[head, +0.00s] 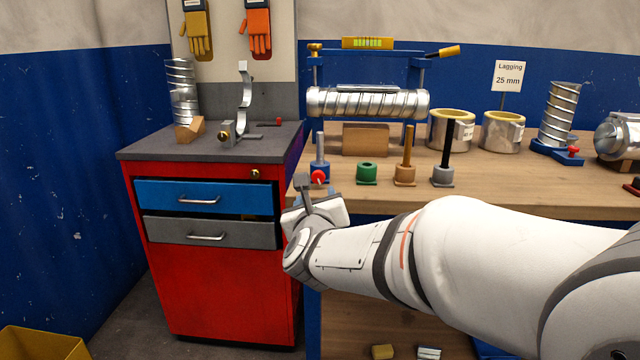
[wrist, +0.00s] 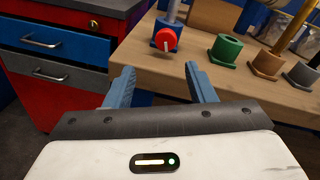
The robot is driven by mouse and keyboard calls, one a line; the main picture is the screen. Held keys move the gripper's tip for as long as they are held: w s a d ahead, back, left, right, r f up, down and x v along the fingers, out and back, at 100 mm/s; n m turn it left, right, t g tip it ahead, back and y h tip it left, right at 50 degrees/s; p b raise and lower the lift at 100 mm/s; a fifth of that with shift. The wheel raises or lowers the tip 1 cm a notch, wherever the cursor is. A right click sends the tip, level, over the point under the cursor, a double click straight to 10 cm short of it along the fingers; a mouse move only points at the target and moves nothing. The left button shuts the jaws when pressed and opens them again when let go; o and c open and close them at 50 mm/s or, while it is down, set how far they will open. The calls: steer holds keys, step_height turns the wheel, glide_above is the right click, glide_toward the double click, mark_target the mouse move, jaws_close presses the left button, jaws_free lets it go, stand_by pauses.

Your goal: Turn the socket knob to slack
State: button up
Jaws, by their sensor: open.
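The red knob (head: 318,177) sits on the front of a blue socket (head: 322,166) at the bench's front left edge. A grey-blue post (head: 320,145) stands upright in that socket. In the wrist view the knob (wrist: 165,40) shows a pale pointer mark on its face, pointing roughly downward. My gripper (wrist: 160,72) is open and empty, its two blue fingers apart on either side below the knob, not touching it. In the head view my gripper (head: 304,186) is just in front of and left of the knob, and partly hidden by my wrist.
Green (head: 367,172), brown (head: 405,174) and grey (head: 443,175) sockets stand in a row to the right. A metal duct (head: 368,103) lies across a blue frame behind. A red cabinet (head: 215,285) with blue and grey drawers stands left, near my gripper.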

mark_target(318, 177)
steer(key=w+m, duration=0.1)
steer(key=w, duration=0.1)
steer(key=w+m+h, duration=0.1)
steer(key=w, duration=0.2)
steer(key=w+r+m, duration=0.1)
steer(key=w, duration=0.2)
steer(key=shift+r+m+t+h+b, duration=0.1)
steer(key=shift+m+t+h+b, duration=0.2)
steer(key=shift+m+t+b, duration=0.1)
steer(key=shift+c, duration=0.3)
steer(key=c, duration=0.9)
